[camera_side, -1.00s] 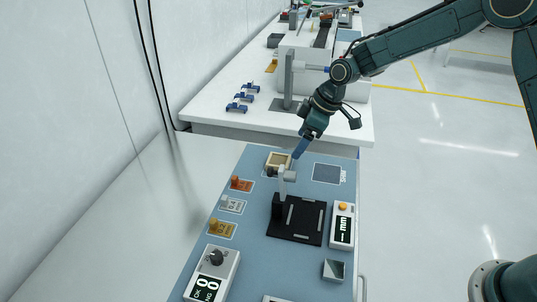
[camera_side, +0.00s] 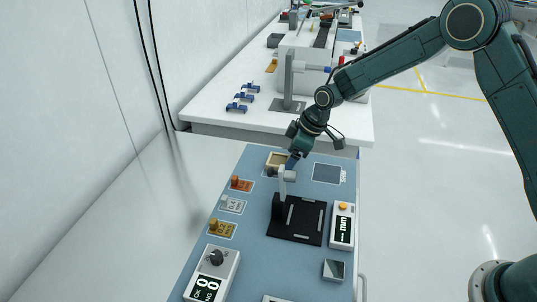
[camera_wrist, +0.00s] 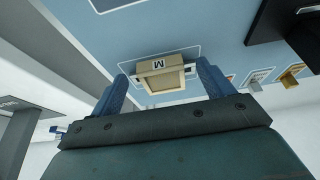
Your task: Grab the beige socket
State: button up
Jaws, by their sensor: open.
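The beige socket (camera_wrist: 165,82) is a square frame with a recess and a side label reading M. In the wrist view it lies on the blue mat between the two blue fingertips of my gripper (camera_wrist: 165,88), which is open. A gap shows between the socket and each finger. In the side view the socket (camera_side: 277,159) is at the far end of the mat, partly hidden by my gripper (camera_side: 291,163) and the grey post fixture. I cannot tell the exact finger height over the mat.
A post fixture (camera_side: 277,206) on a black plate stands just in front. Orange (camera_side: 241,184), grey (camera_side: 231,204) and yellow (camera_side: 222,228) sockets sit along the left edge. A button box (camera_side: 342,228) is at right. The outlined square (camera_side: 327,173) right of my gripper is empty.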

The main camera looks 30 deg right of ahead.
jog(key=shift+w+a+f, duration=0.15)
jog(key=shift+f, duration=0.35)
jog(key=shift+c, duration=0.2)
jog(key=c, duration=1.1)
